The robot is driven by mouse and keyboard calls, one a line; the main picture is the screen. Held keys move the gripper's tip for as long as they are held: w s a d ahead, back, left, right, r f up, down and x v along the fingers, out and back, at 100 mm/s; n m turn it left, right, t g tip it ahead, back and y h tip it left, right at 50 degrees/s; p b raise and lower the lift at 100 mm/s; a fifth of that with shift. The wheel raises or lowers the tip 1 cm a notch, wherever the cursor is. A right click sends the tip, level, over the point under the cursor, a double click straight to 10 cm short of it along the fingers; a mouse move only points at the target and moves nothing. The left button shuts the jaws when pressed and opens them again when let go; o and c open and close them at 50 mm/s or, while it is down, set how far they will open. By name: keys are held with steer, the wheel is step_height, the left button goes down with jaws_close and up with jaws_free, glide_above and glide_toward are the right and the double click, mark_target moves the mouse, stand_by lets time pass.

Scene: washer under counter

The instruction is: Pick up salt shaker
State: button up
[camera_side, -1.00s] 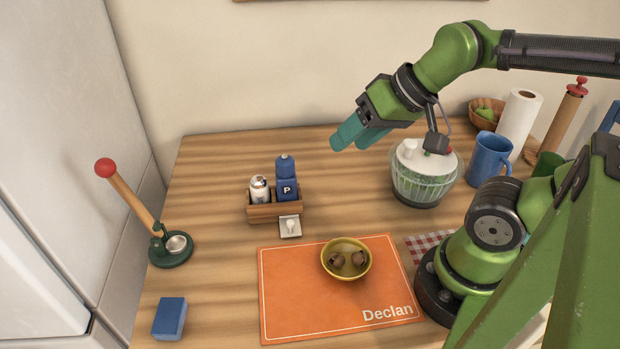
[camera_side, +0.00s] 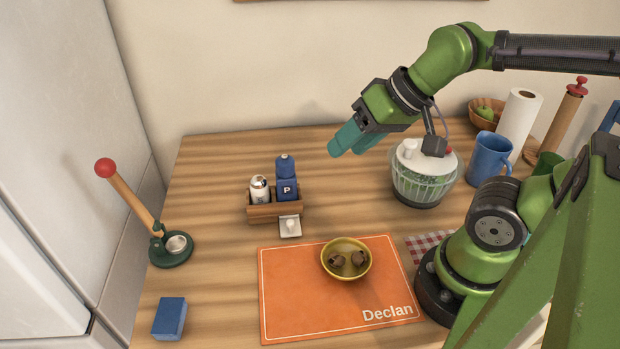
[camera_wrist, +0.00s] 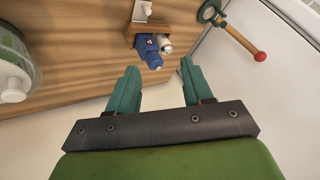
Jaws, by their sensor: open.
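The likely salt shaker (camera_side: 260,189), white with a metallic top, stands upright in the left part of a small wooden caddy (camera_side: 262,214). A blue pepper shaker marked P (camera_side: 287,182) stands beside it on the right. My gripper (camera_side: 344,142) is open and empty, above the counter and to the right of the caddy, apart from both shakers. The white shaker's lower part is hidden by the caddy.
A white tag (camera_side: 290,226) sits at the caddy's front. An orange mat (camera_side: 290,300) with a yellow bowl (camera_side: 346,270) lies in front. A salad spinner (camera_side: 425,180) stands below and right of my gripper. A green press with red knob (camera_side: 170,249) stands left.

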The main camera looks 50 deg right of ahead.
steer(key=w+a+f+n+g+h, duration=0.1)
steer(key=w+a+f+g+h, duration=0.65)
steer(key=a+f, duration=0.6)
steer(key=m+t+h, duration=0.5)
steer(key=m+h, duration=0.3)
steer(key=m, duration=0.4)
glide_toward(255, 193)
steer(key=x, duration=0.4)
steer(key=shift+d+f, duration=0.15)
steer(key=shift+f, duration=0.1)
steer(key=shift+x, duration=2.7)
steer(key=shift+w+r, duration=0.1)
steer(key=shift+r, duration=0.05)
steer(key=c, duration=0.8)
